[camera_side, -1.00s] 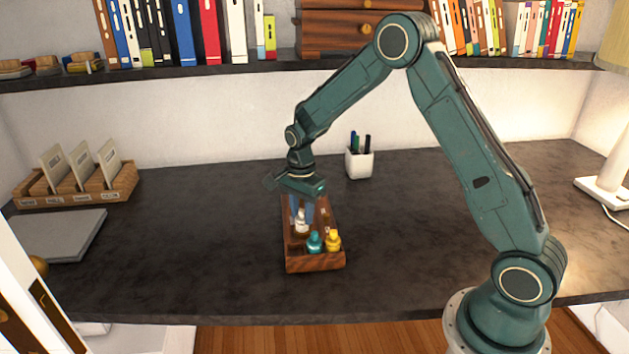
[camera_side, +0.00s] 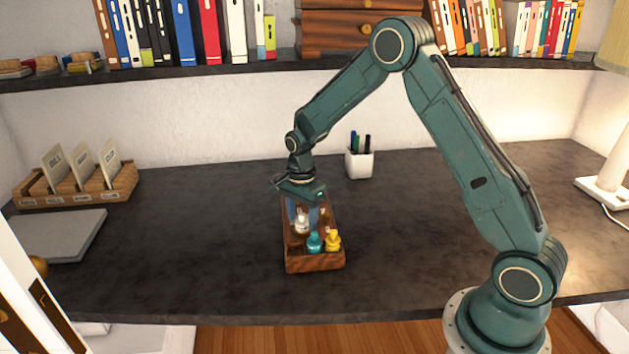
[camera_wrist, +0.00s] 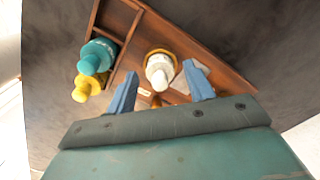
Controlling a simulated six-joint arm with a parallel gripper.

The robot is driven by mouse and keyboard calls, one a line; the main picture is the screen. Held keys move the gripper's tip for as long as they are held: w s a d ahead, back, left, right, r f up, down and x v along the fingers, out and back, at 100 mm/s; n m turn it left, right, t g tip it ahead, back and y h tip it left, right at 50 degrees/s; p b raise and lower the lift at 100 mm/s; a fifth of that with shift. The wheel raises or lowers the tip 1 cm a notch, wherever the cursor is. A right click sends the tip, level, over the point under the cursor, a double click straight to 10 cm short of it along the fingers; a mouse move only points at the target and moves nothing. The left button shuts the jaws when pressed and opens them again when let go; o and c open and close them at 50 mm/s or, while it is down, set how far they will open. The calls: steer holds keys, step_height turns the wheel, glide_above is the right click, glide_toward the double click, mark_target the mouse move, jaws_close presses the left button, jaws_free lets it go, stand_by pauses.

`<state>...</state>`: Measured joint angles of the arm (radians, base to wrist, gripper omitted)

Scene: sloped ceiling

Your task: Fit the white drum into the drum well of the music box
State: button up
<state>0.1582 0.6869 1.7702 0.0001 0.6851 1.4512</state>
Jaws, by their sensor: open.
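The music box (camera_side: 316,262) is a long wooden tray standing on the dark desk. The white drum (camera_side: 301,224) stands inside it, behind the teal and yellow pieces. In the wrist view the white drum (camera_wrist: 158,74) has a gold ring around its far side; I cannot tell how deep it sits. My gripper (camera_side: 302,213) is over the box, pointing down. In the wrist view its two blue fingers (camera_wrist: 160,77) are apart, on either side of the drum, with gaps visible. The drum well itself is not clearly visible.
A teal piece (camera_side: 315,241) and a yellow piece (camera_side: 333,240) stand at the box's near end. A pen cup (camera_side: 359,163) is behind the box. A card holder (camera_side: 78,187) and grey slab (camera_side: 60,236) lie left. Desk on both sides of the box is clear.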

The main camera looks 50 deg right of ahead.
mark_target(302, 214)
steer(key=shift+r, duration=0.1)
step_height(302, 214, up, 12)
stand_by(0.6)
stand_by(0.5)
steer(key=s+a+r+n+t, duration=0.1)
steer(key=s+a+r+n, duration=0.1)
steer(key=s+r+n, duration=0.35)
steer(key=s+a+r+n+t, duration=0.2)
steer(key=s+a+r+n, duration=0.1)
steer(key=s+r, duration=0.45)
steer(key=s+a+n+t, duration=0.2)
steer(key=s+n, duration=0.8)
steer(key=s, duration=0.6)
steer(key=shift+a+f+t, duration=0.25)
steer(key=shift+f+t, duration=0.05)
steer(key=shift+f, duration=0.15)
steer(key=shift+o, duration=0.4)
